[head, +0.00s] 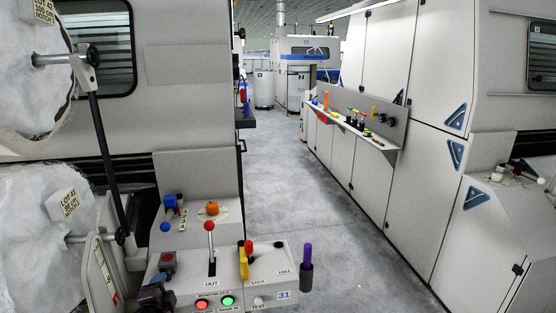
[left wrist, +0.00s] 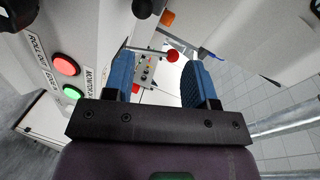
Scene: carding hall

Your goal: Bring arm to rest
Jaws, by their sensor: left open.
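My left gripper (left wrist: 160,62) shows in the left wrist view, with two blue fingers standing apart on a dark bar. It is open, and nothing sits clamped between the fingers. A red ball knob (left wrist: 172,55) on a metal stick appears past the gap between them. A red button (left wrist: 65,65) and a green button (left wrist: 72,92) lie to the left of the fingers. I cannot make out the left arm clearly in the head view. My right gripper is in neither view.
White rolls (head: 45,235) stand at left. A shelf with tools (head: 350,125) runs along the right cabinets. The grey aisle floor (head: 290,190) is clear.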

